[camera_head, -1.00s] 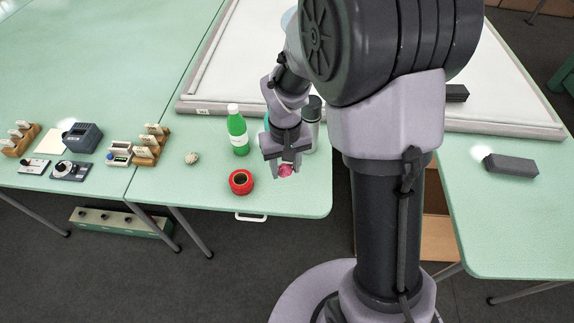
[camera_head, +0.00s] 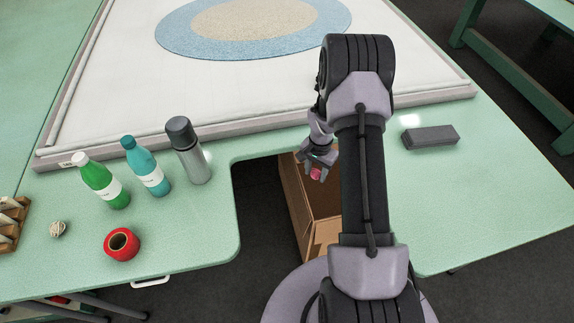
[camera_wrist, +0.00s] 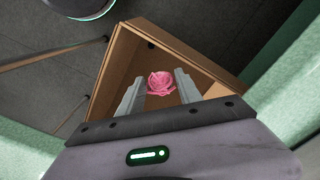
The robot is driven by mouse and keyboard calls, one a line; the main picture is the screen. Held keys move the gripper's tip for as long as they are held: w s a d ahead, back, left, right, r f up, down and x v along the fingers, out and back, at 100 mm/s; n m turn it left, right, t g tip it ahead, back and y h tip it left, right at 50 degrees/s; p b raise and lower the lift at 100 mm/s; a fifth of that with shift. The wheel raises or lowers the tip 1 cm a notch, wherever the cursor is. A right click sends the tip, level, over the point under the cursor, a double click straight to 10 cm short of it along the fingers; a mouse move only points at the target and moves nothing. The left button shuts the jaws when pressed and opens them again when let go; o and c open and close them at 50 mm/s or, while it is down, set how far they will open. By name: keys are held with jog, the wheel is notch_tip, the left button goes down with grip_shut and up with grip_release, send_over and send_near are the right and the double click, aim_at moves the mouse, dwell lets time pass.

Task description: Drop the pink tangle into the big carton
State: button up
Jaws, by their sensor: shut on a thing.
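The pink tangle (camera_wrist: 161,83) is between the fingertips of my gripper (camera_wrist: 160,86) in the wrist view. My gripper (camera_head: 318,172) is shut on it, and the pink tangle (camera_head: 316,174) also shows small in the head view. The big carton (camera_head: 299,210) is a brown open box on the floor in the gap between the table parts. My arm hides its right side in the head view. In the wrist view the carton (camera_wrist: 112,72) lies beneath the gripper, with the tangle seen against its inside. The tangle is held above the carton.
On the left table part stand a green bottle (camera_head: 104,184), a teal bottle (camera_head: 146,168), a steel flask (camera_head: 190,152), a red roll (camera_head: 121,244) and a pale ball (camera_head: 58,229). A dark grey block (camera_head: 430,138) lies on the right. A white framed panel (camera_head: 130,90) spans the back.

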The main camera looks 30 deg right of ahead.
jog(key=s+d+f+m+b, duration=0.2)
jog(key=d+f, duration=0.3)
jog(key=f, duration=0.5)
jog(key=shift+s+d+f+m+b, duration=0.3)
jog(key=shift+f+m, duration=0.1)
jog(key=shift+m, duration=0.3)
jog(key=o, duration=1.4)
jog(key=shift+r, duration=0.1)
notch_tip(320, 180, up, 17)
jog(key=p, duration=0.6)
jog(key=shift+r, duration=0.2)
